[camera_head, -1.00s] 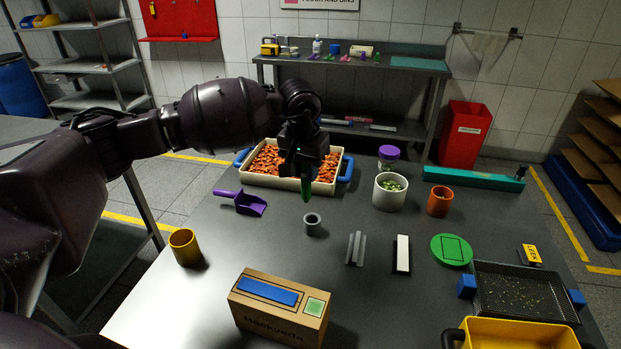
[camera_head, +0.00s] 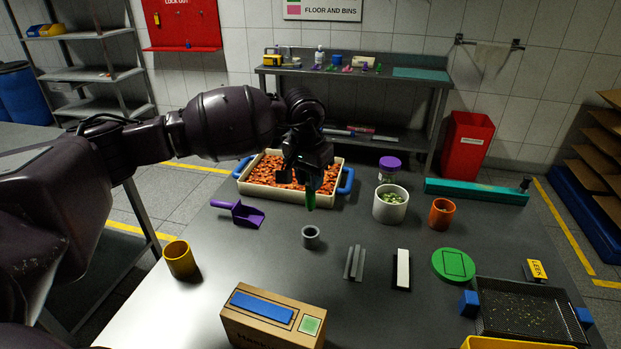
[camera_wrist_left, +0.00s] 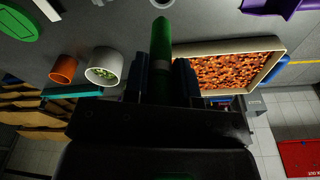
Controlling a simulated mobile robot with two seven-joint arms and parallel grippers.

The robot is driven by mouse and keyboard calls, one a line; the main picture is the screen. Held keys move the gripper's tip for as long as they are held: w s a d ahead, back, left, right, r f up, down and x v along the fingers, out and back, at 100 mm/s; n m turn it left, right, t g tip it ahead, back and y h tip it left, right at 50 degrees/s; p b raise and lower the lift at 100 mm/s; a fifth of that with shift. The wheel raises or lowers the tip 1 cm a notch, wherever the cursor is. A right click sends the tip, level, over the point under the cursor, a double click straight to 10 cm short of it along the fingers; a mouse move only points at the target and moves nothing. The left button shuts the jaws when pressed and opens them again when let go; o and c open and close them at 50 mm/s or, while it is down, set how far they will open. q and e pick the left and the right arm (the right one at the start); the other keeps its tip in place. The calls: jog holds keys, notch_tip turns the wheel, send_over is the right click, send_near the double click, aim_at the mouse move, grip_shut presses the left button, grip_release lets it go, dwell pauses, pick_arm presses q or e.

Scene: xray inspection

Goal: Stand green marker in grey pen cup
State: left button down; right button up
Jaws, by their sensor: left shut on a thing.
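The green marker (camera_head: 311,197) hangs upright below my left gripper (camera_head: 309,180) in the head view. My left gripper is shut on it; it also shows between the fingers in the left wrist view (camera_wrist_left: 161,45). The grey pen cup (camera_head: 311,238) stands on the table, in front of and below the marker, and the marker is clear of it. Its top is open. In the left wrist view part of the cup's rim (camera_wrist_left: 162,3) shows at the top edge, close to the marker tip in the picture. My right gripper is not in view.
A cream tray of orange pieces (camera_head: 244,190) stands behind the gripper. A purple scoop (camera_head: 240,213) lies left of the cup. A white pot (camera_head: 390,205) and an orange cup (camera_head: 441,214) stand to the right. Grey strips (camera_head: 354,262) and a cardboard box (camera_head: 272,318) are nearer me.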

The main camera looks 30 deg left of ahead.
aim_at(310, 207)
pick_arm(q)
notch_tip(310, 207, down, 2)
jog(key=shift+f+b, duration=0.25)
jog(key=shift+b, duration=0.35)
jog(key=shift+f+b, duration=0.7)
jog(key=shift+f, duration=0.85)
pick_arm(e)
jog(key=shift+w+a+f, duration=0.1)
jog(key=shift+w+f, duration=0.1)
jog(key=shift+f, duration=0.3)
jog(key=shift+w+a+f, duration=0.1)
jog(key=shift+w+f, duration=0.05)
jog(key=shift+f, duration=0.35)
pick_arm(q)
jog(key=shift+b, duration=0.65)
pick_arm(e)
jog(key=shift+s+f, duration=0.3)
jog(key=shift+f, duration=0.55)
pick_arm(q)
jog(key=shift+f, duration=0.35)
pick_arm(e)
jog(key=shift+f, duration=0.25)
pick_arm(q)
jog(key=shift+f+b, duration=0.6)
jog(key=shift+f, duration=0.3)
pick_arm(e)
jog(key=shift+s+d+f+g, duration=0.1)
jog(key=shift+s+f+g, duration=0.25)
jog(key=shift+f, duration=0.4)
